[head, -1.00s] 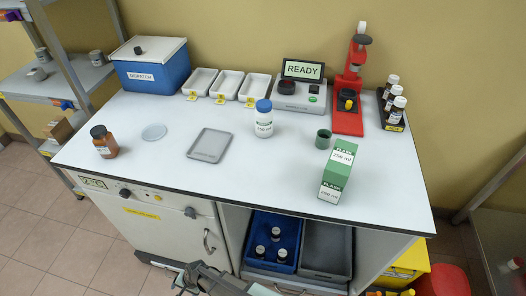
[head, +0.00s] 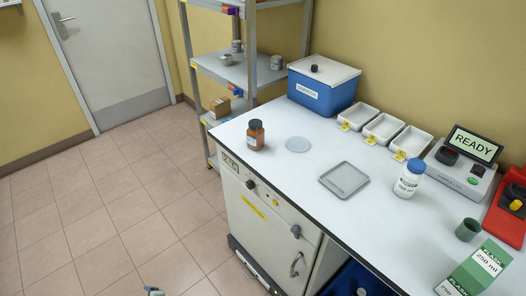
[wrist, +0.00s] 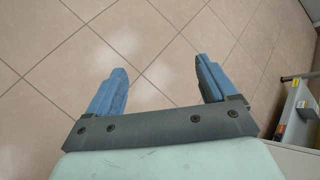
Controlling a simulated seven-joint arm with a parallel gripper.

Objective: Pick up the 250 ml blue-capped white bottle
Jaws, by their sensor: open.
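The white bottle with a blue cap (head: 409,180) stands upright on the white bench, right of the grey tray, in the head view. Its label is too small to read fully. My gripper (wrist: 162,85) is open and empty in the wrist view, its two blue fingers apart above the tiled floor. In the head view only a small part of my arm shows at the bottom edge, low in front of the bench and well away from the bottle.
The bench (head: 290,175) also holds a brown bottle (head: 256,135), a clear round dish (head: 298,144), a grey tray (head: 344,179), a green cup (head: 468,229), a green FLASK box (head: 478,268) and a READY device (head: 462,165). A blue bin (head: 322,88) and white trays (head: 383,127) stand behind.

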